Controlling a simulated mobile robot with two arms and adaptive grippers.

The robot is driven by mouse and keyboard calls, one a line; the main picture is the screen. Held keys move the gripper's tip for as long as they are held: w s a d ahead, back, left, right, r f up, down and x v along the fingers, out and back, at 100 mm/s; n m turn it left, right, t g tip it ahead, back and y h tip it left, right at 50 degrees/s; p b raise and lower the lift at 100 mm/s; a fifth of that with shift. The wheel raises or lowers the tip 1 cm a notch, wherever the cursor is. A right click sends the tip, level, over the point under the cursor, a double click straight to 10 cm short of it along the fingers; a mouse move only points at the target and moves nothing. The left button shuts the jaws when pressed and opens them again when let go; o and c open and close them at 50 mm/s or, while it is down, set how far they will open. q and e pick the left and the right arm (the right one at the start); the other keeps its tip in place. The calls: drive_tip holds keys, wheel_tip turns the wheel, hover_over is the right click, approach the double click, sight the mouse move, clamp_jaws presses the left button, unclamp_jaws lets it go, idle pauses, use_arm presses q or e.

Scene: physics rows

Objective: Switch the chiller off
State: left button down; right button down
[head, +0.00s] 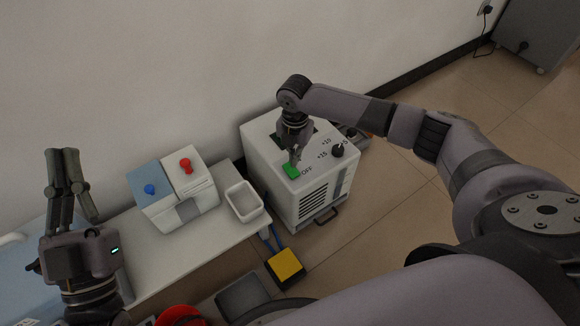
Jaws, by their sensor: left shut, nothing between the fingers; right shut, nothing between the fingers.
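The chiller (272,186) is a white box with a vented front standing beside the bench. Its top carries a green switch (291,171) with "OFF" printed next to it, a black knob (337,150), and "+10" and "+15" marks. My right gripper (295,160) is shut and points down at the top, its fingertips right by the green switch. I cannot tell whether they touch it. The gripper hides part of the chiller's top. My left gripper (70,152) is shut, empty and points up at the left, well away from the chiller.
A white bench (160,256) holds a dispenser box (182,200) with a blue and a red knob, and a small white tray (243,201). A yellow pad (285,265) and a red object (180,316) lie low in front. Open floor lies to the right.

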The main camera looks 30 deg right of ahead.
use_arm(q)
drive_tip(key=shift+w+f+g+y+p, duration=0.2)
drive_tip(key=shift+w+f+g, duration=0.3)
drive_tip(key=shift+f, duration=0.3)
drive_tip(key=shift+w+f+g+y+p, duration=0.25)
drive_tip(key=shift+f+g, duration=0.3)
drive_tip(key=shift+f, duration=0.3)
drive_tip(key=shift+w+f+g+y+p, duration=0.15)
drive_tip(key=shift+w+f+g, duration=0.35)
drive_tip(key=shift+f, duration=0.3)
